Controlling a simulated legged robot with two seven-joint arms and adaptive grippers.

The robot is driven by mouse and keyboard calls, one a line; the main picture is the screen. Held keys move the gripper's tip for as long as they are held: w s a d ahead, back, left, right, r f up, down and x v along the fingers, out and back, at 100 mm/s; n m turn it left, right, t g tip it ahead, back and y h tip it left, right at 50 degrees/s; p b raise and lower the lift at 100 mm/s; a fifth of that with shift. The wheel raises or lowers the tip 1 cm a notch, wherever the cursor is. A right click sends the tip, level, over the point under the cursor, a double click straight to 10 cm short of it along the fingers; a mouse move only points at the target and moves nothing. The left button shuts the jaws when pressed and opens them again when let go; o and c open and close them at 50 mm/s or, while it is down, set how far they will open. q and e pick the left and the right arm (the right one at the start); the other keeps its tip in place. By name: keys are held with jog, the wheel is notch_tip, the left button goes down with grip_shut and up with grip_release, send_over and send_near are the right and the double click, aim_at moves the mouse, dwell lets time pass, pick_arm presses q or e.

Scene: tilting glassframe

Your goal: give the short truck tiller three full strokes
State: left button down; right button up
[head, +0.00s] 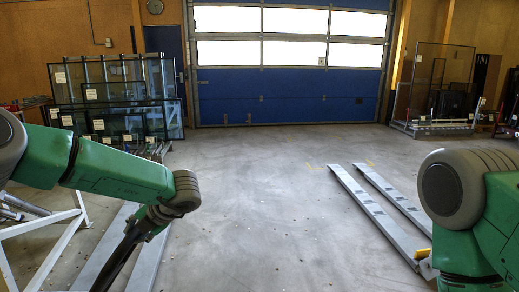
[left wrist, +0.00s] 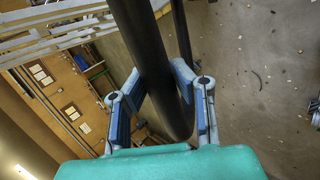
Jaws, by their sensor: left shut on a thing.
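A thick black tiller bar (left wrist: 145,40) runs between the fingers of my left gripper (left wrist: 160,88) in the left wrist view. The blue-grey fingers are shut on it from both sides. In the head view the dark bar (head: 122,257) slants down to the left from my left gripper (head: 150,220), which shows only in part. Pale grey forks (head: 103,252) lie on the floor below it. The lower end of the bar is out of view. My right gripper is out of view.
Another pair of grey forks (head: 375,215) lies on the floor at right, with a yellow part (head: 422,254) near my right arm. A white frame (head: 50,240) stands at left. Glass racks (head: 115,95) stand behind. The middle floor is clear up to the blue door (head: 285,95).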

pick_arm(q)
jog(key=shift+w+d+r, duration=0.1)
jog(key=shift+d+r, duration=0.05)
jog(key=shift+r, duration=0.25)
jog(key=shift+f, duration=0.1)
